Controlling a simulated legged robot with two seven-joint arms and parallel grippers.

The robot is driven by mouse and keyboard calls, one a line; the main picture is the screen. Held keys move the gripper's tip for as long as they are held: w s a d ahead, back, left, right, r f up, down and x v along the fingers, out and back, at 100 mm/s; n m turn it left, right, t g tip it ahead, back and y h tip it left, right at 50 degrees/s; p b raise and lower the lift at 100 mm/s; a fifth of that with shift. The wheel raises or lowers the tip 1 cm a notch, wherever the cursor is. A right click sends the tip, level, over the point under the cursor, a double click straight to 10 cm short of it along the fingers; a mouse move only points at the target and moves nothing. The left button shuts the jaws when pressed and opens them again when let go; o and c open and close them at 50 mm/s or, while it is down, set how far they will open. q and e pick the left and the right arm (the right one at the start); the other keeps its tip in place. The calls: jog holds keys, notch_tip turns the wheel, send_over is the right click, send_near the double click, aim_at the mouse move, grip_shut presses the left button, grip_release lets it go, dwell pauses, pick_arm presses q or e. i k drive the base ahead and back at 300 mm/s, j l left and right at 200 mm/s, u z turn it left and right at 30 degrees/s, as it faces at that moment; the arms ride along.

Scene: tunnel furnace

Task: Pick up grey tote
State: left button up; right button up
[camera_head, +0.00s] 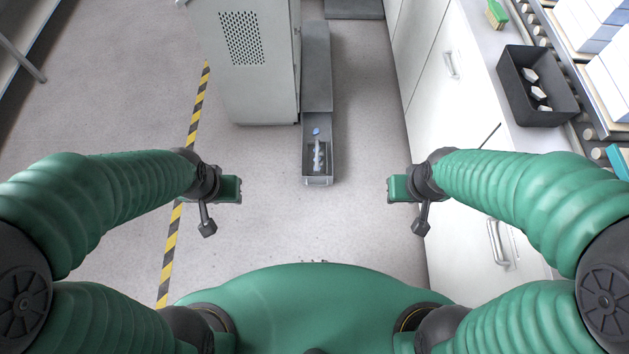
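A grey open-topped box (318,181) sits low at the near end of a long grey unit in the middle of the view. It holds a small blue item (316,131) and a pale metallic piece (318,158). A dark grey open bin (513,88) with several white pieces stands on the counter at the right. I cannot tell which of the two is the tote. My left gripper (233,189) is left of the low box, and my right gripper (395,189) is right of it. Both look empty and touch neither container; their finger gaps are not clear.
A grey cabinet (255,90) stands left of the long grey unit (316,65). White cupboards (440,75) line the right, under the counter. A roller conveyor with white boxes (600,25) and a green brush (496,14) are at upper right.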

aim_at(324, 152)
jog(key=i+j+u, duration=0.2)
jog(key=i, duration=0.3)
jog(key=i+j+u, duration=0.2)
jog(key=i, duration=0.3)
jog(key=i+j+u, duration=0.2)
jog(key=i, duration=0.3)
